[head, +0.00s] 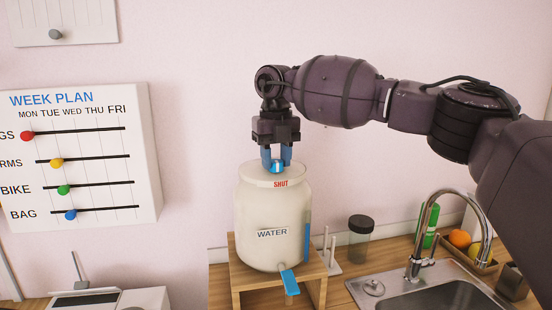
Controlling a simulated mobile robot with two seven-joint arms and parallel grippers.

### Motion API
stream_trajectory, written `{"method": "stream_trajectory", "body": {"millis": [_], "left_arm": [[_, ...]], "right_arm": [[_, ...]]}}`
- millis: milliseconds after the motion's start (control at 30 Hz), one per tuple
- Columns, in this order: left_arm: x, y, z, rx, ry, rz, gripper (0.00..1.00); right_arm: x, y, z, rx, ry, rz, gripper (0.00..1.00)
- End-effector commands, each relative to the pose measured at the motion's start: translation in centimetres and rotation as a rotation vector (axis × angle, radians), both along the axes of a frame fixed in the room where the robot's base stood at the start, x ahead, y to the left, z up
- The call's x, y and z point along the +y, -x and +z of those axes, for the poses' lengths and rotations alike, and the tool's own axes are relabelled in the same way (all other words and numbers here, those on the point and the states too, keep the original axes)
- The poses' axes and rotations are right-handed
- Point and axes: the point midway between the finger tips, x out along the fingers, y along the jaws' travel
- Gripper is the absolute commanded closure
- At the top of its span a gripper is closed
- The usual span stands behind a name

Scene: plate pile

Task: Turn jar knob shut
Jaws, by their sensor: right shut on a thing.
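A cream jar (262,215) labelled WATER stands upright on a small wooden stand (240,280). Its lid (262,180) carries the red word SHUT at the front. A blue knob (277,167) with a white mark sits on top of the lid. My right gripper (277,162) points straight down from above, with its blue fingers shut on the knob, one on each side. A blue tap (289,279) sticks out at the jar's lower front. My left gripper is not in the head view.
A dark-lidded container (359,240) and a white peg rack (328,256) stand right of the jar. Further right are a sink (440,298) with a tall faucet (470,205), a green bottle (430,225) and a fruit box (483,262). A week-plan board (90,205) hangs at left.

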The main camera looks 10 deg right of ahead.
Motion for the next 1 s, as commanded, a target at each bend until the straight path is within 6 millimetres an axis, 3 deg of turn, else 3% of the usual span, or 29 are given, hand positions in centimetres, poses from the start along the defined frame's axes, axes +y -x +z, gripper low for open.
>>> {"method": "stream_trajectory", "body": {"millis": [167,200,333,700,1000], "left_arm": [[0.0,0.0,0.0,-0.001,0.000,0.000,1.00],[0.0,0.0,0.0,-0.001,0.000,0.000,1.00],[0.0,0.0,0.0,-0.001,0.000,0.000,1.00],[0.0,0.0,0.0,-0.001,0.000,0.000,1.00],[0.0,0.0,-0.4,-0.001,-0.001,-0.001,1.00]], "right_arm": [[0.0,-0.1,0.2,-0.003,-0.001,-0.002,0.88],[0.0,-0.1,0.2,-0.003,-0.001,-0.002,0.60],[0.0,0.0,0.1,-0.003,-0.001,-0.001,0.40],[0.0,0.0,0.5,-0.002,0.000,0.000,0.39],[0.1,0.0,5.1,-0.004,-0.003,0.000,0.39]]}}
